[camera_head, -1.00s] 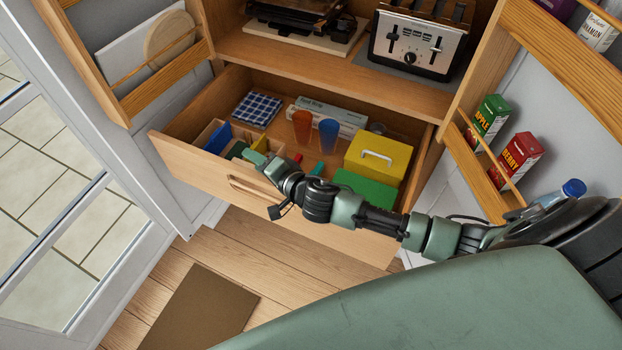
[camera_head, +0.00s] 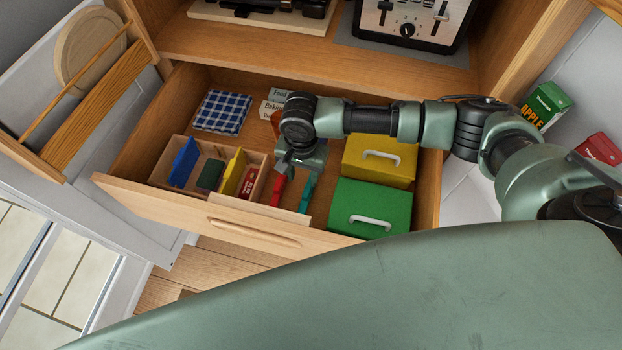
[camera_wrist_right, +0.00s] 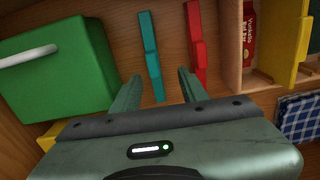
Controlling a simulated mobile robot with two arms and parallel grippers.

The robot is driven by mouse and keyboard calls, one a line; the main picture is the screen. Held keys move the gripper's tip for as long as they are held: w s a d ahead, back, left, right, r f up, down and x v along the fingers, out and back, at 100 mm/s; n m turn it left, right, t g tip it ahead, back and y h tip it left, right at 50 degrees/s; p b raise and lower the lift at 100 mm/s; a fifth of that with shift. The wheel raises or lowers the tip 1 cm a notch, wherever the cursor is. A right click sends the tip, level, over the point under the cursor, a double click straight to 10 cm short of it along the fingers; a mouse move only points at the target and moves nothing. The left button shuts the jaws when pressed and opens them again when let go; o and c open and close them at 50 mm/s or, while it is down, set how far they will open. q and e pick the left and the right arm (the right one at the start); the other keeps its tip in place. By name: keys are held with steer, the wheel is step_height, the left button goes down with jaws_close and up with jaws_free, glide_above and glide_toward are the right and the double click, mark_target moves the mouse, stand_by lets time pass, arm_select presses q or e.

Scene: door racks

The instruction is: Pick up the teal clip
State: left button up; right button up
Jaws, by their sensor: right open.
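The teal clip (camera_head: 307,193) lies on the drawer floor, between a red clip (camera_head: 278,190) and the green box. In the right wrist view the teal clip (camera_wrist_right: 151,55) is long and narrow, with the red clip (camera_wrist_right: 197,45) beside it. My right gripper (camera_head: 291,172) is over the drawer, just behind the clips in the head view. In the wrist view the right gripper (camera_wrist_right: 159,75) is open and empty, its fingers on either side of the teal clip's near end in the picture. My left gripper is not in view.
The open drawer (camera_head: 250,229) holds a green box (camera_head: 345,218) and a yellow box (camera_head: 353,168) with white handles, a divided wooden tray (camera_head: 205,150) and a checked cloth (camera_head: 222,112). A toaster (camera_head: 410,20) stands on the shelf behind.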

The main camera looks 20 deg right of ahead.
mark_target(307, 190)
steer(key=shift+s+d+f, duration=0.2)
steer(key=shift+s+f, duration=0.05)
steer(key=shift+s, duration=0.15)
steer(key=shift+s+f+p, duration=0.15)
steer(key=shift+f, duration=0.45)
steer(key=shift+s+f+p, duration=0.15)
steer(key=shift+f, duration=0.4)
steer(key=f, duration=0.3)
steer(key=shift+w+d, duration=0.15)
steer(key=shift+w, duration=0.05)
steer(key=shift+f, duration=0.8)
jaws_close()
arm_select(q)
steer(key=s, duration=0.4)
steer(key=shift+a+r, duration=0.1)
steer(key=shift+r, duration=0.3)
